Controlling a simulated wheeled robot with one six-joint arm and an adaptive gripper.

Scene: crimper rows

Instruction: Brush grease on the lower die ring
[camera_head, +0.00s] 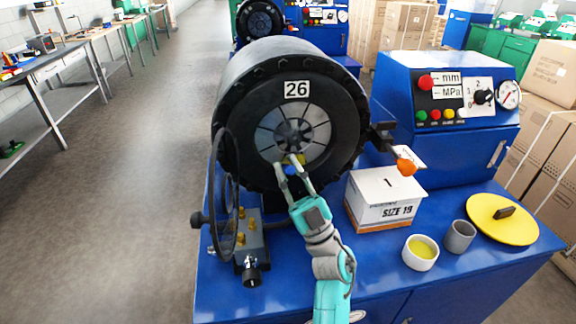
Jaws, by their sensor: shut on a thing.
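The crimper head (237,80) is a large black drum marked 26, standing on a blue bench. Its die ring (305,118) is a silver disc of radial segments around a dark centre. My gripper (293,164) is at the lower edge of this ring, its fingers closed on a small blue and yellow thing (290,171), which looks like a brush. The fingers hide most of it, and I cannot tell whether its tip touches the ring. A white cup of yellow grease (421,252) stands on the bench at the right.
A grey cup (459,236), a yellow disc with a dark handle (501,219) and a white SIZE 19 box (385,199) stand on the bench. A blue control box (447,145) is behind them. A thin black hoop (222,190) stands at left.

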